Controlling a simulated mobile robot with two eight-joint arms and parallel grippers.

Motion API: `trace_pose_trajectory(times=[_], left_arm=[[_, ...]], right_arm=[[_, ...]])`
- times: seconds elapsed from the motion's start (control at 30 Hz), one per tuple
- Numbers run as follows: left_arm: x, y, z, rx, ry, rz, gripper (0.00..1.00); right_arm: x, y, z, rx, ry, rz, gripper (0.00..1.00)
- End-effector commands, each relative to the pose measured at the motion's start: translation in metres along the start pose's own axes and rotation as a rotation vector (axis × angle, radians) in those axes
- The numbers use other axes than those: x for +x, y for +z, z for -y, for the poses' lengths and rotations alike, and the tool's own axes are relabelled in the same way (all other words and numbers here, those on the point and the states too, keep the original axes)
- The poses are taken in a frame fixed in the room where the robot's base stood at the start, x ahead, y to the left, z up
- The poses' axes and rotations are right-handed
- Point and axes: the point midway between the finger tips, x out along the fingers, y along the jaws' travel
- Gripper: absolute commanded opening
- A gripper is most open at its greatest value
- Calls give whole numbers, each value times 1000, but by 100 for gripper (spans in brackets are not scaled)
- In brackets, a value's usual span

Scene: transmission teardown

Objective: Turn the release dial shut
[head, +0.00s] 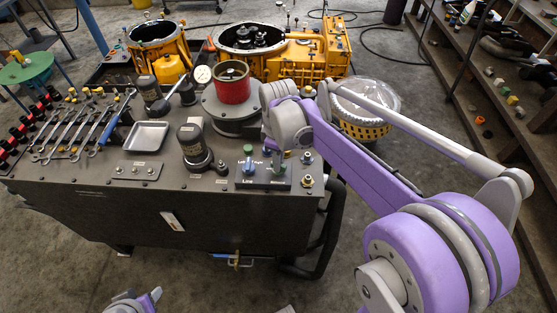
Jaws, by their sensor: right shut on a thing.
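A small control box (262,182) stands at the right front of the dark bench top. A knob with a green top and blue base (248,158) is on its left half. A greenish knob (279,171) is on its right half, partly covered by my right gripper (281,159). I cannot read which one is the release dial. My right arm reaches in from the right, and its gripper is shut on the right knob, its fingers mostly hidden by the wrist. Only a piece of my left arm shows at the bottom left; its gripper is not visible.
A black cylinder (192,140) stands left of the box, and a red cylinder (232,86) on a grey base behind it. A metal tray (146,135) and several wrenches (70,130) lie further left. Yellow housings (300,62) stand behind the bench; shelves (490,110) line the right.

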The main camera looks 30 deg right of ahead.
Motion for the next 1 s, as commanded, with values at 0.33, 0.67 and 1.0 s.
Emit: trace_pose_trajectory(times=[0.33, 0.67, 1.0], left_arm=[[0, 0, 0, 0, 0, 0, 50], [0, 0, 0, 0, 0, 0, 50], [0, 0, 0, 0, 0, 0, 50]], right_arm=[[0, 0, 0, 22, 0, 0, 0], [0, 0, 0, 200, 0, 0, 0], [0, 0, 0, 517, 0, 0, 0]])
